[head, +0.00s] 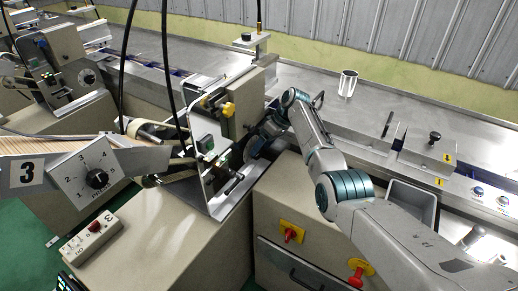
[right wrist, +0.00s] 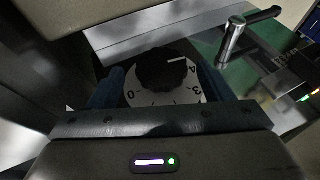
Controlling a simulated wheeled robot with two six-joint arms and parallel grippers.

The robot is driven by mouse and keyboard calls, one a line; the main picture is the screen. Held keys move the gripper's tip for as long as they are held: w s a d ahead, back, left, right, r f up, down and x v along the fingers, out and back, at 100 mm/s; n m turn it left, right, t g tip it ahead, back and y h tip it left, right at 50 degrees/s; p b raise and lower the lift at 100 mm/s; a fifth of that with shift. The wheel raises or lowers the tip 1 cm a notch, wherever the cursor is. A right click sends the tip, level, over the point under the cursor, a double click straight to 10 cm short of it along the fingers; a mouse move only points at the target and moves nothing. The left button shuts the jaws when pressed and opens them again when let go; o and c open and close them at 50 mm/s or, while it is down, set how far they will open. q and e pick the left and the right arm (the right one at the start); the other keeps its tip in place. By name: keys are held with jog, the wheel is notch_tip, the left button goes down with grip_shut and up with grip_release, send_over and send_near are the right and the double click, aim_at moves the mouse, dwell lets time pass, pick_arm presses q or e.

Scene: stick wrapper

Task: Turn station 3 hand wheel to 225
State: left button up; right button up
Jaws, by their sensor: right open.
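In the right wrist view, a black round knob (right wrist: 162,68) with a white pointer line sits on a white numbered dial (right wrist: 160,98). I take it to be the hand wheel. The line points right, near the 4; 3 and 0 also show. My right gripper (right wrist: 158,84) is open, one finger on each side of the knob; contact cannot be told. In the head view, my right gripper (head: 266,136) is at the right side of the station machine, by a dark round part (head: 254,149) that it partly hides. My left gripper is out of view.
A yellow knob (head: 228,109) is on the machine beside my gripper. A metal lever (right wrist: 245,30) stands close by in the right wrist view. A white cup-like holder (head: 348,83) is behind.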

jog(key=x, duration=0.2)
jog(key=shift+s+a+f, duration=0.15)
jog(key=shift+a+f, duration=0.05)
jog(key=shift+f, duration=0.15)
jog(key=shift+c, duration=0.6)
jog(key=c, duration=0.8)
jog(key=shift+a+r+p, duration=0.1)
jog(key=shift+r+p, duration=0.15)
jog(key=shift+p, duration=0.35)
jog(key=shift+c, duration=0.2)
jog(key=t+h+p, duration=0.2)
jog(key=p, duration=0.3)
jog(key=shift+s+r+n+t+p, duration=0.1)
jog(key=shift+n+t+p, duration=0.2)
jog(key=shift+t+h+p, duration=0.6)
jog(key=shift+t+p, duration=0.1)
jog(key=shift+p, duration=0.2)
pick_arm(q)
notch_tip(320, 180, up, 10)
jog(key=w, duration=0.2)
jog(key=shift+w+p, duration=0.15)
jog(key=shift+p, duration=0.3)
pick_arm(e)
jog(key=shift+n+t+h, duration=0.4)
jog(key=shift+t, duration=0.2)
jog(key=shift+f, duration=0.25)
